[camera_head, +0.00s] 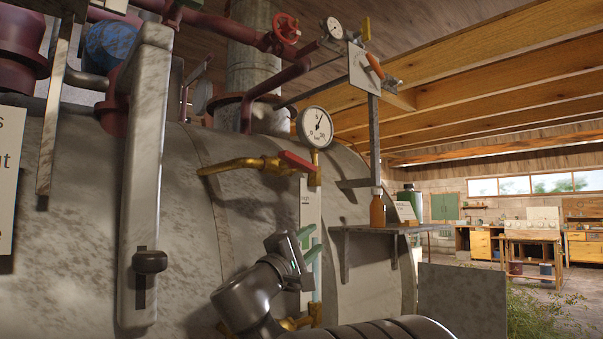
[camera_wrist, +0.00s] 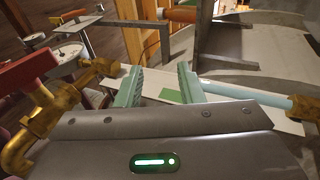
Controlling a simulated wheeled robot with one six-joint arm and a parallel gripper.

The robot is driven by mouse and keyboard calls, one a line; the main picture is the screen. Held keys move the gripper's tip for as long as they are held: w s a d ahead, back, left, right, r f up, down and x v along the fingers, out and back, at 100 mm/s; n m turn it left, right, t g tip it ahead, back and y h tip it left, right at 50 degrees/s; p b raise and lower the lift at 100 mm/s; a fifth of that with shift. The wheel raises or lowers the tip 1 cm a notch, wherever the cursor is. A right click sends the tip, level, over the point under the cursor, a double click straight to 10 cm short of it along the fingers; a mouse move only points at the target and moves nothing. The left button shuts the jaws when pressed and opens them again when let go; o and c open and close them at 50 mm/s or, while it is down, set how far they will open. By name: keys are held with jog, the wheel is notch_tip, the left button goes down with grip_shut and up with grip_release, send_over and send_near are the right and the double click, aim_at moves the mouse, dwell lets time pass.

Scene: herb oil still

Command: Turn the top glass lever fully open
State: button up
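The top glass lever (camera_head: 297,160) is a red handle on a brass valve above the sight glass. It slants down to the right in the head view. In the wrist view the red lever (camera_wrist: 28,75) and the brass valve (camera_wrist: 62,110) lie at the left, beside my gripper. My gripper (camera_head: 308,244) is below the lever, in front of the gauge plate. Its two green fingers (camera_wrist: 160,86) stand apart and do not touch the lever. The pale glass tube (camera_wrist: 240,91) runs from the right finger to a brass fitting at right; its course between the fingers is unclear.
A pressure gauge (camera_head: 315,127) sits just above the lever. A wall shelf (camera_head: 360,229) with an orange bottle (camera_head: 377,208) stands to the right. A white plate (camera_wrist: 165,88) lies behind the fingers.

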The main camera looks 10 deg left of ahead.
jog(key=w+d+r+n+y+p, duration=0.2)
jog(key=w+d+n+y+p, duration=0.1)
jog(key=w+d+y+p, duration=0.25)
jog(key=n+g+y+p, duration=0.8)
jog(key=n+g+y, duration=0.1)
jog(key=y, duration=1)
send_near(302, 161)
jog(key=x, duration=0.9)
jog(key=shift+w+a, duration=0.15)
jog(key=shift+w, duration=0.05)
grip_shut()
